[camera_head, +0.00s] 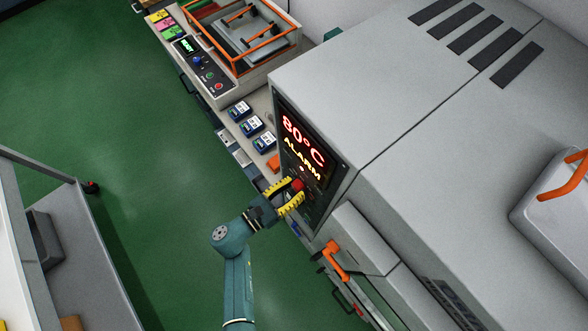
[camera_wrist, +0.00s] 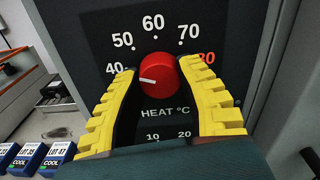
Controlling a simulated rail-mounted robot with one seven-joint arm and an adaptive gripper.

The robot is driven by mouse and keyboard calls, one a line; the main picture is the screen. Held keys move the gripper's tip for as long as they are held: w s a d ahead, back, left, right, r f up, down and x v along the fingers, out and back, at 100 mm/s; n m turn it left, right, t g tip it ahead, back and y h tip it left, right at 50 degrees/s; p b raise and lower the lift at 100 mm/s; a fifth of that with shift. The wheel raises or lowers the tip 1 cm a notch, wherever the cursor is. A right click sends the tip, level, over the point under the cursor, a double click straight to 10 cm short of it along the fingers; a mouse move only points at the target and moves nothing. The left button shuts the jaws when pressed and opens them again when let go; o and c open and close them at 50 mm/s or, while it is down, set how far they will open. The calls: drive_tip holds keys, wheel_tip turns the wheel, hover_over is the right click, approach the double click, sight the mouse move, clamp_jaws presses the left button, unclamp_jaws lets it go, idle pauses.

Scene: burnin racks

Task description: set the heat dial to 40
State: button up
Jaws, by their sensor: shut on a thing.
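The red heat dial (camera_wrist: 159,70) sits on the dark panel under the numbers 40 to 80 in the wrist view. Its white pointer is turned to the left, toward the 40 side. The 40 mark (camera_wrist: 113,68) is partly covered by a finger, so I cannot tell exact alignment. My gripper (camera_wrist: 160,88) has its yellow ribbed fingers on both sides of the dial, shut on it. In the head view my gripper (camera_head: 291,197) reaches the panel, and the red dial (camera_head: 298,184) shows between its fingers. The display (camera_head: 302,142) reads 80°C ALARM.
A smaller scale with 10 and 20 (camera_wrist: 168,135) sits below the dial. Several blue-labelled blocks (camera_head: 251,125) stand on the bench left of the panel. An orange handle (camera_head: 335,259) sticks out below right of my gripper. The green floor (camera_head: 120,130) is open to the left.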

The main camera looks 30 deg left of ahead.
drive_tip(key=shift+r+n+p, duration=0.15)
drive_tip(key=shift+n+p, duration=0.3)
drive_tip(key=shift+n, duration=0.55)
drive_tip(key=shift+w, duration=0.1)
drive_tip(key=o, duration=1.3)
drive_tip(key=shift+c, duration=0.2)
drive_tip(key=v, duration=1.2)
